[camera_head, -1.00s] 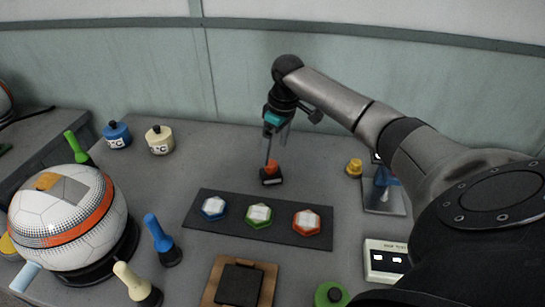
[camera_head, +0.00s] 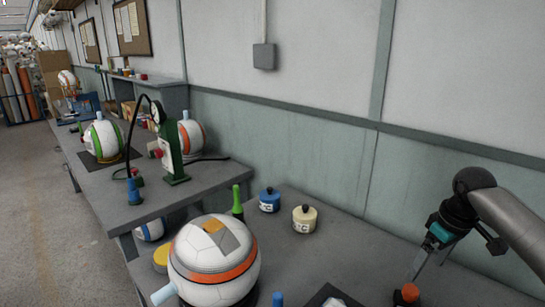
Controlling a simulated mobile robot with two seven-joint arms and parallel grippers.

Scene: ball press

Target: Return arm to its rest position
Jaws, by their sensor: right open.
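My right gripper (camera_head: 416,268) shows at the lower right, with its arm coming in from the right edge. It is open and points down, just above a small orange-topped item (camera_head: 409,293) on the grey table. The fingertips are very close to the orange top; I cannot tell whether they touch it. The lower part of that item is cut off by the bottom edge of the picture. My left gripper is not in view.
A white ball with an orange band (camera_head: 213,262) stands at the lower middle. A blue pot (camera_head: 269,200) and a cream pot (camera_head: 304,219) sit behind it. A green press (camera_head: 174,150) stands on a second table farther left. The wall is behind my right arm.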

